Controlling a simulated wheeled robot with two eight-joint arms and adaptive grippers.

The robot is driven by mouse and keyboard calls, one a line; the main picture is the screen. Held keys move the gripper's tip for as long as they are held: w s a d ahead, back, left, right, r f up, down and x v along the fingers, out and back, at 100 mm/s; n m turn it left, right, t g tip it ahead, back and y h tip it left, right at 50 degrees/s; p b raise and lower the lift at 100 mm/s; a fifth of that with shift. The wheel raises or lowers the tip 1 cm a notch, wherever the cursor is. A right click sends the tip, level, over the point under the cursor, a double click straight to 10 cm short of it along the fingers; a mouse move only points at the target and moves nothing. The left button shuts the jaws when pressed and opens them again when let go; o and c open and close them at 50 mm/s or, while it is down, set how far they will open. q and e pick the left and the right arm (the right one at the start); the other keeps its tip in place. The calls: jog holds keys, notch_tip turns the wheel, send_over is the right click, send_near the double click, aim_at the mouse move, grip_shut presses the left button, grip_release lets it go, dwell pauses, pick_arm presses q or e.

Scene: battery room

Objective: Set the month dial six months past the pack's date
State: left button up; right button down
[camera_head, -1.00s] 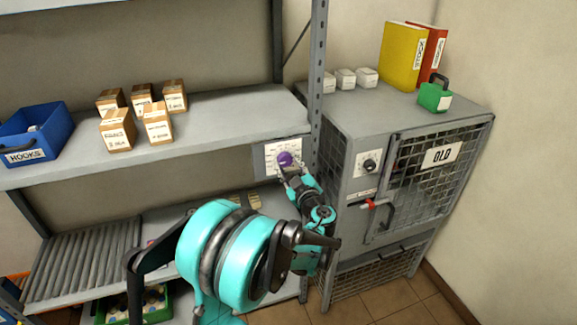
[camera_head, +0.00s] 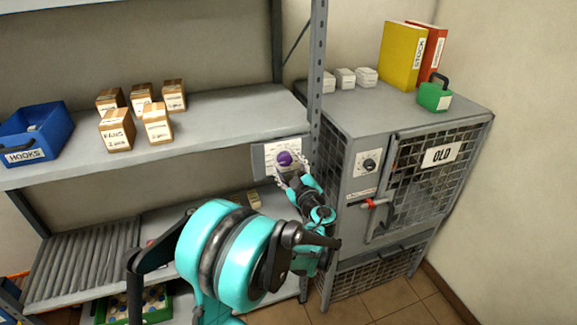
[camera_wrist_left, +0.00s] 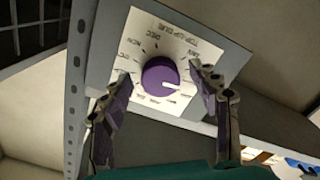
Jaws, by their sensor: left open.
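The month dial is a round purple knob (camera_head: 285,158) on a white plate fixed to the shelf's front edge, by the grey upright. In the left wrist view the knob (camera_wrist_left: 158,75) shows close up, with month marks around it and "TOP-UP DUE" upside down. A white line on the knob points to the lower right there; I cannot read the month beside it. My left gripper (camera_head: 290,179) is open, one finger on each side of the knob and apart from it. In the left wrist view its fingertips (camera_wrist_left: 160,78) flank the knob. I cannot tell which item is the pack. My right gripper is out of view.
Small labelled boxes (camera_head: 156,122) and a blue HOOKS bin (camera_head: 30,135) stand on the shelf. A grey mesh cabinet (camera_head: 357,218) marked OLD, with its own dark dial (camera_head: 369,165) and red-tagged handle, stands close right of the gripper. Binders (camera_head: 402,55) stand on top.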

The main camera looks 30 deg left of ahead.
pick_arm(q)
jog(key=v, duration=1.2)
jog(key=shift+a, duration=0.1)
jog(key=s+d+f+m+g+h, duration=0.2)
jog(key=s+f+m+h, duration=0.3)
jog(key=s, duration=0.3)
jog(key=s+d+f+m+g+h, duration=0.2)
jog(key=s+f+m+h, duration=0.1)
jog(key=s+m+h, duration=0.3)
jog(key=s+d+f+m+h, duration=0.1)
jog(key=s+d+m+h, duration=0.1)
jog(key=s+d+m, duration=0.4)
jog(key=shift+s+d+h, duration=0.2)
jog(key=shift+d+h, duration=0.2)
jog(key=shift+d, duration=0.2)
